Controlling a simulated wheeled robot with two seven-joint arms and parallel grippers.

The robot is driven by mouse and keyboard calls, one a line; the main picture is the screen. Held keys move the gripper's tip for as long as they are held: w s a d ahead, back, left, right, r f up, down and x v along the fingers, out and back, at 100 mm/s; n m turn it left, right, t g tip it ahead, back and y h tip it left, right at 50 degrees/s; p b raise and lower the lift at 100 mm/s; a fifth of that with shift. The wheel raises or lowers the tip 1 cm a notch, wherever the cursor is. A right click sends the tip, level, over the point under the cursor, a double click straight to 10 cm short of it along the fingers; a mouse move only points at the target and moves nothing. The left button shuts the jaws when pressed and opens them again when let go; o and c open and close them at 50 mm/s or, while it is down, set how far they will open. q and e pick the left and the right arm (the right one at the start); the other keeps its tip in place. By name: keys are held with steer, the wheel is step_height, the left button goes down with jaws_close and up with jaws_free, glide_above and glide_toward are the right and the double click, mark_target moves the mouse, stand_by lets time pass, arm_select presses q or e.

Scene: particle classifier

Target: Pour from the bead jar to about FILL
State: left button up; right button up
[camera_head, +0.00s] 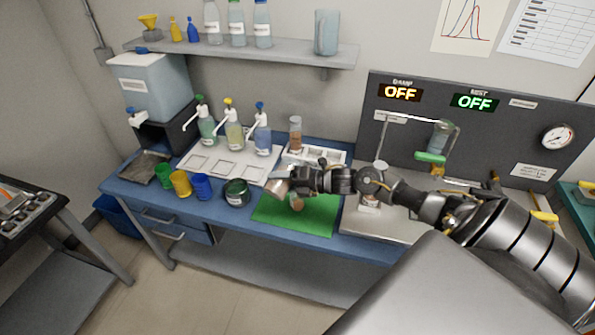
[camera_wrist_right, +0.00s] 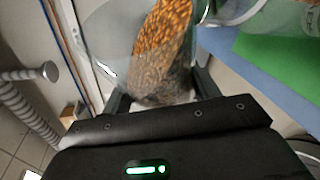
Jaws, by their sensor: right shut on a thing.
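My right gripper (camera_head: 291,184) reaches in from the right over the green mat (camera_head: 315,221). It is shut on the bead jar (camera_head: 280,188). In the right wrist view the clear jar (camera_wrist_right: 160,45) is tilted, with orange beads above darker grains inside. A small vessel (camera_head: 297,204) stands on the mat just below the gripper, partly hidden by it. In the right wrist view a clear round rim (camera_wrist_right: 235,12) shows beside the jar's mouth. I cannot tell whether beads are leaving the jar or read a FILL mark. My left gripper is not in view.
A dark green round jar (camera_head: 237,193) stands left of the mat, beside blue (camera_head: 202,187), yellow (camera_head: 181,184) and green (camera_head: 165,176) cups. Pump bottles (camera_head: 234,137) and an amber-filled jar (camera_head: 295,134) stand behind. A panel (camera_head: 480,120) shows DAMP OFF and MIST OFF.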

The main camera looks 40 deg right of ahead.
mark_target(284, 169)
steer(key=shift+r, duration=0.25)
stand_by(0.4)
steer(key=shift+w+d+r+m+y, duration=0.1)
steer(key=shift+d+r+m+y, duration=0.2)
steer(key=shift+r+m, duration=0.25)
steer(key=shift+w+d+r+m+y, duration=0.15)
steer(key=shift+r+m+y, duration=0.2)
steer(key=shift+m, duration=0.35)
steer(key=shift+d+r+m+y, duration=0.25)
steer(key=shift+r+m, duration=0.25)
steer(key=shift+m, duration=0.15)
stand_by(5.5)
